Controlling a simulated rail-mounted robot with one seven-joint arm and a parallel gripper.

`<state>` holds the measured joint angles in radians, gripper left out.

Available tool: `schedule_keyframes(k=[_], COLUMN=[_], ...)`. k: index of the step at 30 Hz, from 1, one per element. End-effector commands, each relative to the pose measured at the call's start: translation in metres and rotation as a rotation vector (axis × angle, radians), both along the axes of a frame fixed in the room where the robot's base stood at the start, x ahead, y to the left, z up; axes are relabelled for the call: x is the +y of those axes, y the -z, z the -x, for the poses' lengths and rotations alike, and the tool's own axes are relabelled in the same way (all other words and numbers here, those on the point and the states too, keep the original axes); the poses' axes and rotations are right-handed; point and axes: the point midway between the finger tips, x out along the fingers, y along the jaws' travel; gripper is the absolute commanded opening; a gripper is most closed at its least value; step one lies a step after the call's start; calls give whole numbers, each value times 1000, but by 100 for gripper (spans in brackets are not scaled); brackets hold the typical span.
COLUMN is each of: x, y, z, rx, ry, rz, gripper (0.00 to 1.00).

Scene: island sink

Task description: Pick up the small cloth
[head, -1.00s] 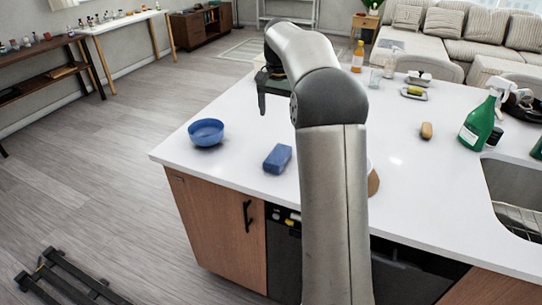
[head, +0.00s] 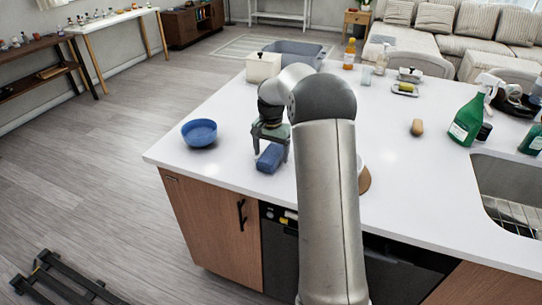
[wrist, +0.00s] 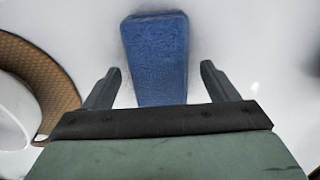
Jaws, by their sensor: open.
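The small cloth (head: 269,160) is a blue, block-shaped bundle on the white island top, near its front left edge. In the wrist view the cloth (wrist: 157,55) has a rough, towel-like surface and lies lengthwise between my two fingers. My gripper (head: 271,152) is at the cloth from above, pointing down, and it is open. In the wrist view my gripper (wrist: 160,69) has one finger on each side of the cloth, with a gap visible on both sides. Whether the fingertips reach down to the counter cannot be told.
A blue bowl (head: 199,132) stands left of the cloth. A round brown board (head: 365,180) is partly hidden behind my arm; its edge (wrist: 52,75) shows in the wrist view. A white lidded box (head: 263,66) and a grey bin (head: 297,51) are farther back. A sink (head: 508,190) is at right.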

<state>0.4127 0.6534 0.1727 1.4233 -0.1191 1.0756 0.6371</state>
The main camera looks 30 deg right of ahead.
Motion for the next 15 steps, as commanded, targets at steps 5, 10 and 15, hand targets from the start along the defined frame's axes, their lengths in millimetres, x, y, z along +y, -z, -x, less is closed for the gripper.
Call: schedule_keyframes(k=[5, 10, 15], x=[0, 1, 1], y=[8, 8, 8], z=[0, 0, 0], rx=[0, -1, -1], ry=[-1, -1, -1], rz=[0, -1, -1], gripper=[80, 74, 32])
